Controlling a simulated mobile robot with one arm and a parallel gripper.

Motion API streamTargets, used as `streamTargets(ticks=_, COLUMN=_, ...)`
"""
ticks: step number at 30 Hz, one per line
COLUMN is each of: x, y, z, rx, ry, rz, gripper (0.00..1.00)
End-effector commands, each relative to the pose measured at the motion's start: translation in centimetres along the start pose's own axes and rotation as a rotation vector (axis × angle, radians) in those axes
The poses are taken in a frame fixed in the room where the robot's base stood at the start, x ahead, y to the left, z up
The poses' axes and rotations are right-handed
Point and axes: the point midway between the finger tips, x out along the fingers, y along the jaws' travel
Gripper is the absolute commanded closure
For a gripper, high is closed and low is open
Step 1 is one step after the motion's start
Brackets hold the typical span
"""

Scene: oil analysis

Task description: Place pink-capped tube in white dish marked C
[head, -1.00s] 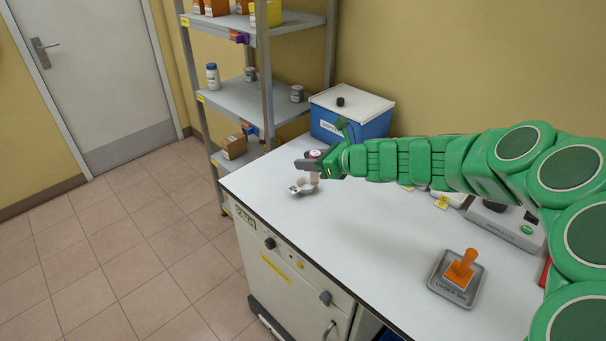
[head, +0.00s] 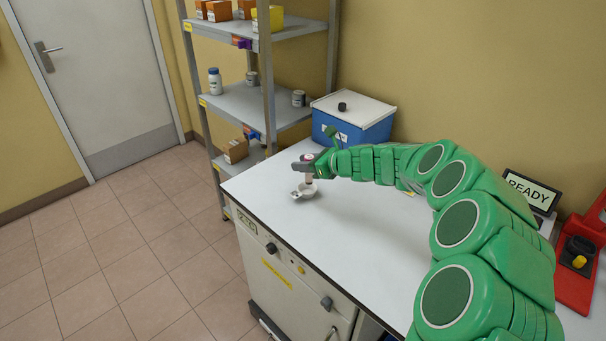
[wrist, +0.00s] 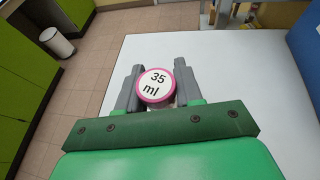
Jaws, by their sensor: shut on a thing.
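The pink-capped tube shows in the wrist view as a round white cap with a pink rim, marked "35 ml" (wrist: 156,86). My gripper (wrist: 157,90) is shut on it, one grey finger on each side. In the head view my gripper (head: 306,164) holds the tube (head: 309,175) upright over the white dish (head: 304,191) at the far left end of the bench. The tube's lower end is at or just above the dish; I cannot tell whether they touch. The dish's letter is too small to read, and the wrist view does not show the dish.
A blue box with a white lid (head: 353,122) stands at the back of the bench, close to my gripper. A grey shelf rack (head: 262,100) stands behind the bench's left end. A red device (head: 577,265) and a READY display (head: 532,189) are at the right. The middle bench is clear.

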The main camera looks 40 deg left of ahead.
Motion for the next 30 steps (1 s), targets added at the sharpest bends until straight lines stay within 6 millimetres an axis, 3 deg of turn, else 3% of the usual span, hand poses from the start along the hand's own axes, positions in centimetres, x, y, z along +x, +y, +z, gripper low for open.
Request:
streamTargets(ticks=6, x=1.5, y=-0.9, z=-1.1, rx=0.000, ry=0.000, rz=0.000, gripper=0.94)
streamTargets(ticks=20, x=2.8, y=-1.8, z=-2.1, rx=-0.001, ry=0.001, rz=0.000, gripper=0.94)
streamTargets(ticks=25, x=3.7, y=-1.7, z=-4.3, rx=0.001, ry=0.000, rz=0.001, gripper=0.94)
streamTargets(ticks=30, x=3.8, y=-1.7, z=-4.8, rx=-0.001, ry=0.000, rz=0.000, gripper=0.94)
